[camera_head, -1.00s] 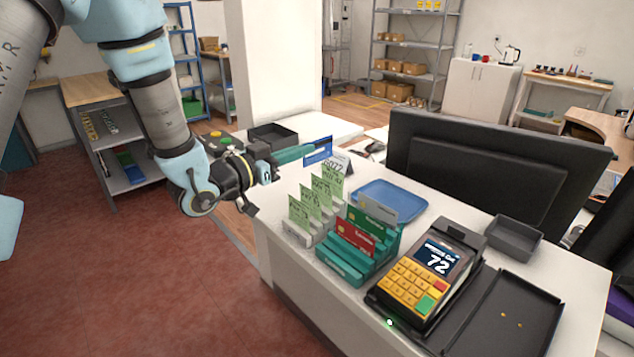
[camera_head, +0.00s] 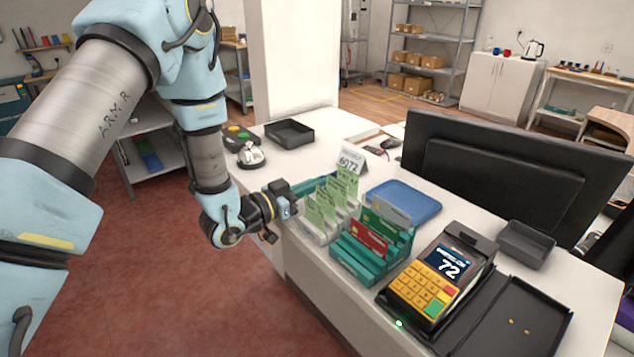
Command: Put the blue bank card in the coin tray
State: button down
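My gripper (camera_head: 284,202) is over the left front edge of the counter, left of a rack of green slips (camera_head: 330,205). A long teal piece (camera_head: 312,184) shows just beyond it; I cannot tell whether it is held. The gripper's fingertips are not clear. No blue bank card shows now; the slips may hide it. A teal card rack (camera_head: 358,268) holds a red card (camera_head: 369,239), a green card (camera_head: 383,228) and a grey card (camera_head: 391,210). A flat dark tray (camera_head: 545,340) with two small yellow discs, perhaps the coin tray, lies at the right.
A card terminal (camera_head: 440,275) stands between the card rack and the dark tray. A blue tray (camera_head: 405,198), a grey bin (camera_head: 526,246), a number sign (camera_head: 351,163) and a monitor (camera_head: 510,175) stand behind. A black tray (camera_head: 290,133) is at the far left.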

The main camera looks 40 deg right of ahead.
jog(key=shift+f, duration=0.2)
jog(key=c, duration=1.1)
grip_release()
jog(key=shift+r, duration=0.1)
jog(key=shift+r, duration=0.1)
